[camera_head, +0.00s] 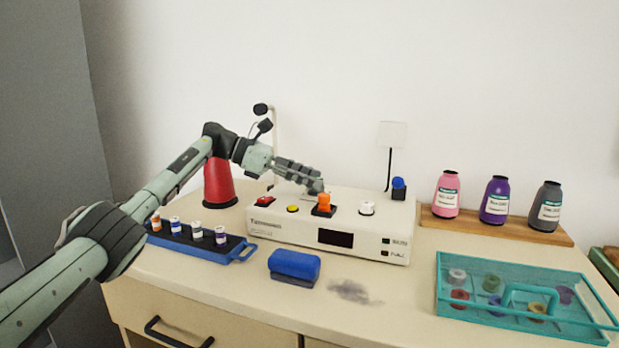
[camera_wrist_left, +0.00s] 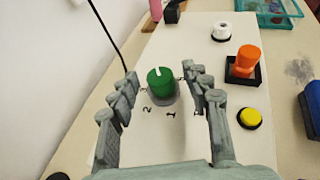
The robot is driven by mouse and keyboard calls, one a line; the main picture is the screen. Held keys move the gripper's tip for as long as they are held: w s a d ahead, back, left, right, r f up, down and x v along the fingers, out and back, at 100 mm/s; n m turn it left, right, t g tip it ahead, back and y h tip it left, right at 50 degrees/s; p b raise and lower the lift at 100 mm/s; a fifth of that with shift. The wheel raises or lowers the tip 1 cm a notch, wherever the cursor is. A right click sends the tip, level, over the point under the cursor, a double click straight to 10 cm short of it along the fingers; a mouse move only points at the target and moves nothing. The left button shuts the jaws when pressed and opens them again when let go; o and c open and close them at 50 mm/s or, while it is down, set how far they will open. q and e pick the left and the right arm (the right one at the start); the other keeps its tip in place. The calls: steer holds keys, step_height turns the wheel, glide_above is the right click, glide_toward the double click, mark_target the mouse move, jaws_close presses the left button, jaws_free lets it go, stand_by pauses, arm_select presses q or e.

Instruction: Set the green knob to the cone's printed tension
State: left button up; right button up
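The green knob (camera_wrist_left: 160,84) stands on the white machine's top in the left wrist view. It has a white mark on its top. The printed digits 1, 2 and 3 show around its near and left side. My left gripper (camera_wrist_left: 161,76) is open, with one finger on each side of the knob; I cannot tell whether they touch it. In the head view my left gripper (camera_head: 316,184) is over the back of the machine (camera_head: 280,228) and hides the knob. A red cone (camera_head: 219,185) stands behind my left arm; no print on it is readable. My right gripper is out of view.
An orange switch (camera_head: 324,202), a yellow button (camera_head: 292,208), a red button (camera_head: 265,200) and a white knob (camera_head: 367,208) are close by. Pink, purple and grey cones stand on a wooden board (camera_head: 470,224). A blue rack (camera_head: 222,256), blue block (camera_head: 294,264) and teal tray (camera_head: 440,285) lie around.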

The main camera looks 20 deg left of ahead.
arm_select(q)
steer(key=v, duration=1.1)
steer(key=shift+s+a+r, duration=0.15)
steer(key=shift+a+r, duration=0.05)
steer(key=shift+a, duration=0.25)
